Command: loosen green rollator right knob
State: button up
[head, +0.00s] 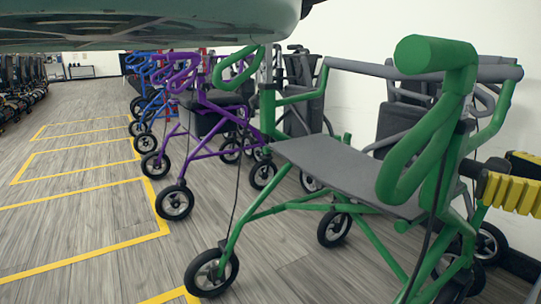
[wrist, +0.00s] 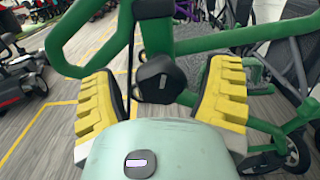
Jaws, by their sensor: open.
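The green rollator (head: 440,150) fills the right of the head view, with a grey seat (head: 345,168) and a thick green handle. In the wrist view its green frame (wrist: 75,30) runs across the top. A black faceted knob (wrist: 161,79) sits on the frame there. My gripper (wrist: 166,82) is open, with one yellow ribbed finger on each side of the knob and a visible gap on both sides. In the head view a yellow finger of my gripper (head: 513,192) shows at the right edge beside the rollator's upright; the knob is not clearly seen there.
A purple rollator (head: 215,140) and blue ones (head: 150,100) stand in a row behind the green one. Yellow lines (head: 80,258) mark the open wooden floor at left. A white wall is at right. Dark scooters (wrist: 30,75) stand at left in the wrist view.

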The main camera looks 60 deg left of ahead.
jog(key=d, duration=1)
jog(key=shift+s, duration=0.15)
